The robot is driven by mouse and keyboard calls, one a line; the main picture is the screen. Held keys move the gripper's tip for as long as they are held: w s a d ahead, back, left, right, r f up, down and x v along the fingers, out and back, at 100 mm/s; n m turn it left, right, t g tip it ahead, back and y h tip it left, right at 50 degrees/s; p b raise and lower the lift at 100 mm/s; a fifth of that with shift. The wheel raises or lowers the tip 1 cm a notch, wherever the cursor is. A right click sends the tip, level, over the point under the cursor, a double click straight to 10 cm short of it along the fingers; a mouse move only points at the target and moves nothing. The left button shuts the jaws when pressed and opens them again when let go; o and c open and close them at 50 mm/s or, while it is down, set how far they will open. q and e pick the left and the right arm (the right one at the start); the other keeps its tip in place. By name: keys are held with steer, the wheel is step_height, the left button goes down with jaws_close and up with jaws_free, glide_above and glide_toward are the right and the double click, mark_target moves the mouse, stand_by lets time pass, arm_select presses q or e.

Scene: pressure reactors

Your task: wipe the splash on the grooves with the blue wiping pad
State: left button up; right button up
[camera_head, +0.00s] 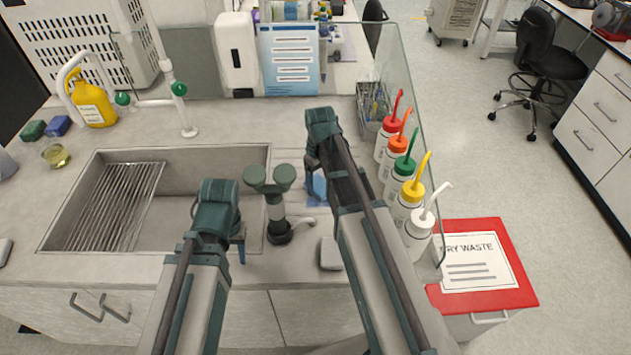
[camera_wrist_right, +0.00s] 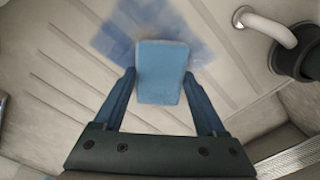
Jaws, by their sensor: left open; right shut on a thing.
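The blue wiping pad (camera_wrist_right: 162,72) sits between the fingers of my right gripper (camera_wrist_right: 162,95) in the right wrist view. The gripper is shut on it. The pad also shows small and partly hidden below the gripper in the head view (camera_head: 318,186). The splash (camera_wrist_right: 114,38) is a translucent blue patch on the grooves (camera_wrist_right: 72,92), around the pad's far end and to both sides. Whether the pad touches the surface I cannot tell. My left gripper (camera_head: 240,246) is open and empty at the sink's front right corner.
The sink (camera_head: 195,225) lies left of the grooves. A dark green eyewash fitting (camera_head: 277,215) stands between my arms. Several wash bottles (camera_head: 402,190) line the right, beside a clear screen (camera_head: 405,90). A white block (camera_head: 330,253) lies near the front edge.

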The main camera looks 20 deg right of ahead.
arm_select(q)
steer(key=shift+f, duration=0.1)
arm_select(e)
steer(key=shift+s+d+f, duration=0.1)
steer(key=shift+s+d, duration=0.1)
steer(key=shift+d, duration=0.4)
steer(key=shift+s+d, duration=0.15)
steer(key=shift+d, duration=0.4)
steer(key=shift+s+d, duration=0.25)
steer(key=shift+d, duration=0.6)
steer(key=shift+s+d, duration=0.2)
steer(key=shift+d, duration=0.65)
steer(key=shift+d, duration=0.1)
arm_select(q)
steer(key=shift+a+f, duration=0.1)
arm_select(e)
steer(key=shift+s+d, duration=0.3)
steer(key=shift+d, duration=0.45)
steer(key=shift+s+d, duration=0.25)
steer(key=shift+d, duration=0.5)
